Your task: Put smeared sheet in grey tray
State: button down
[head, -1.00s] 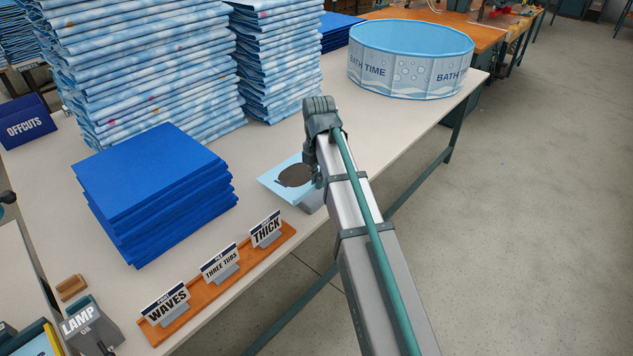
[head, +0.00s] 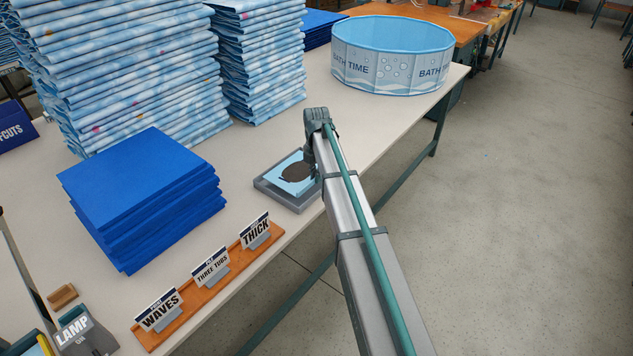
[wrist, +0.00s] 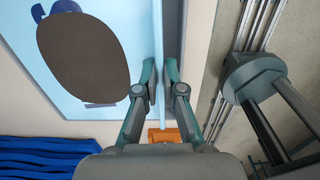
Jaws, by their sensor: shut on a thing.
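The smeared sheet (head: 282,170) is light blue with a large dark brown oval patch. In the head view it lies within the outline of the grey tray (head: 273,197), whose rim shows at its left and front. I cannot tell whether the sheet touches the tray floor. In the wrist view the sheet (wrist: 117,18) fills the upper left, with the dark oval on it. My gripper (wrist: 163,78) is shut on the sheet's edge, one finger on each side. In the head view my arm hides the gripper and the tray's right side.
A blue sheet stack (head: 135,170) stands left of the tray. A sign rack (head: 205,285) is in front, tall folded stacks (head: 125,70) behind, and a round tub (head: 392,60) at the back right. The table's right edge runs close by the tray.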

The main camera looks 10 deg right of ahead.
jog(key=shift+w+d+f+p, duration=0.15)
jog(key=shift+f+p, duration=0.1)
jog(key=shift+f, duration=0.7)
jog(key=shift+w+f+p, duration=0.1)
jog(key=shift+f+p, duration=0.15)
jog(key=shift+f, duration=0.65)
jog(key=shift+f, duration=0.1)
jog(key=c, duration=1.6)
grip_release()
notch_tip(320, 180, up, 12)
jog(key=shift+r+b, duration=0.15)
jog(key=shift+b, duration=0.85)
jog(key=shift+s, duration=0.1)
